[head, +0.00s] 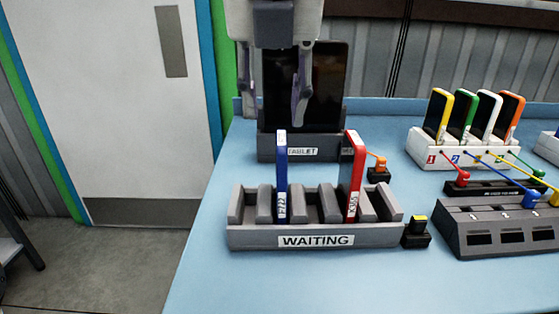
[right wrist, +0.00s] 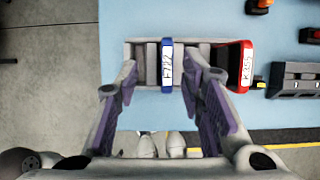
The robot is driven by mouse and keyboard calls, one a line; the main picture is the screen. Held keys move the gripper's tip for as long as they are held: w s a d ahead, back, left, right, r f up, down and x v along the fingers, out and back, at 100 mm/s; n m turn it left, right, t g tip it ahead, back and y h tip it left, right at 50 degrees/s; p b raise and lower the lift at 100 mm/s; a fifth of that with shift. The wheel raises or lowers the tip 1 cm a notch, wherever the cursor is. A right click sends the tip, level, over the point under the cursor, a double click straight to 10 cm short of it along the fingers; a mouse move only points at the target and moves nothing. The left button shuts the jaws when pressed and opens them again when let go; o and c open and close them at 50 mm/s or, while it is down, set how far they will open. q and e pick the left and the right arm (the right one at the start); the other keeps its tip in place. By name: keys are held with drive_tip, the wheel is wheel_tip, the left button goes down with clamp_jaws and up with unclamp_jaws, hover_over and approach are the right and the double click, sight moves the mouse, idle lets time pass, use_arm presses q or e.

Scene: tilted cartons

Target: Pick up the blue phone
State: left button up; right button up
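The blue phone (head: 281,180) stands upright on edge in a slot of the grey rack labelled WAITING (head: 240,238). In the right wrist view the blue phone (right wrist: 167,48) shows its top edge and a white label, between the two fingertips in the picture. My right gripper (head: 273,115) points down from the top of the head view, open and empty, with its fingers spread. It appears to be above the blue phone, not touching it. In the right wrist view the open fingers (right wrist: 162,66) have purple pads. My left gripper is not in view.
A red phone (head: 353,178) stands in the same rack, to the right. A black tablet (head: 325,85) stands in a dock behind. Several coloured phones stand in a white holder (head: 428,156) at the right. Small plugs and a grey cable box (head: 500,240) are nearby.

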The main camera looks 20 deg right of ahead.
sight(281, 165)
drive_tip(key=x, duration=0.3)
drive_tip(key=s+b+x, duration=0.1)
drive_tip(key=x, duration=0.3)
drive_tip(key=s+b+x, duration=0.1)
drive_tip(key=x, duration=0.2)
drive_tip(key=shift+d+f, duration=0.25)
drive_tip(key=shift+f, duration=0.4)
drive_tip(key=shift+w+f, duration=0.2)
drive_tip(key=shift+f, duration=0.05)
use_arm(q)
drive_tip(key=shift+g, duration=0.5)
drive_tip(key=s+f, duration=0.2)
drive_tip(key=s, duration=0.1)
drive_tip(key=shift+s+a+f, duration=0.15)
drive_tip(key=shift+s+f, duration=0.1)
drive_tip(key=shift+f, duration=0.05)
use_arm(e)
drive_tip(key=shift+r, duration=0.1)
clamp_jaws()
